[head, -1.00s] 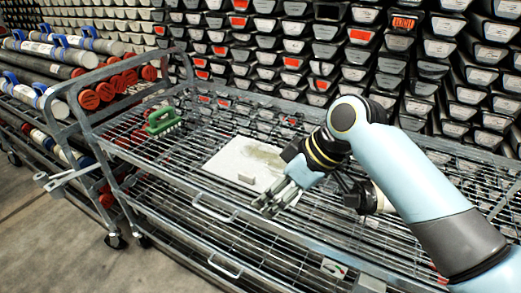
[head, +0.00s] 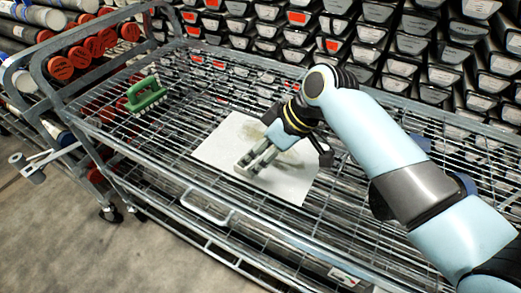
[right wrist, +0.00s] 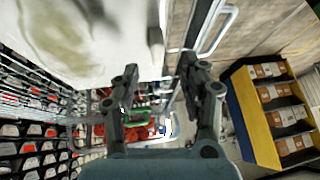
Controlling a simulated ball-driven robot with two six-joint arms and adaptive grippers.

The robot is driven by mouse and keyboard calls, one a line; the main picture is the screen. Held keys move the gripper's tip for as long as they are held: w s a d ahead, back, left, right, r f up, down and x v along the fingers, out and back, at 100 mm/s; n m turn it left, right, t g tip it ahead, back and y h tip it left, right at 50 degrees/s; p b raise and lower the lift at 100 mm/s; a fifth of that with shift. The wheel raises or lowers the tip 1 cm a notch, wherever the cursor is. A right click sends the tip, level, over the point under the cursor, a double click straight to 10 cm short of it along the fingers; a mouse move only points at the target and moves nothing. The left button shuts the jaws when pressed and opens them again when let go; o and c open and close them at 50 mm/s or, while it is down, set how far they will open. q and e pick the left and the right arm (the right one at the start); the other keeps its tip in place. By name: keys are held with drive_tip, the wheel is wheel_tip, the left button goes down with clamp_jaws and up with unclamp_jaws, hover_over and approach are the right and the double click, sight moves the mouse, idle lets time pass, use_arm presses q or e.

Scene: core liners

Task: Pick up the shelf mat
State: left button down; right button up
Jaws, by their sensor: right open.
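The shelf mat (head: 219,145) is a pale flat sheet with a darker stain, lying on the wire shelf of the metal cart. In the right wrist view the stained mat (right wrist: 70,38) fills the upper left. My right gripper (head: 249,166) is over the mat in the head view and hides part of its middle. Its fingers (right wrist: 158,72) are apart with nothing between them. I cannot tell whether they touch the mat. My left gripper is not in view.
A green brush (head: 146,94) lies on the shelf left of the mat. Core liners are stacked behind the cart. Blue and yellow shelving (right wrist: 262,115) shows at the right in the right wrist view.

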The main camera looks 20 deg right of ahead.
sight(247, 167)
drive_tip(key=x, duration=0.4)
drive_tip(key=shift+w+d+f, duration=0.1)
drive_tip(key=shift+f, duration=0.4)
drive_tip(key=shift+c, duration=1.2)
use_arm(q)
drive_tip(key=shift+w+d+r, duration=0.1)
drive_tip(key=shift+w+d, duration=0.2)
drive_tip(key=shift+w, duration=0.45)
use_arm(e)
clamp_jaws()
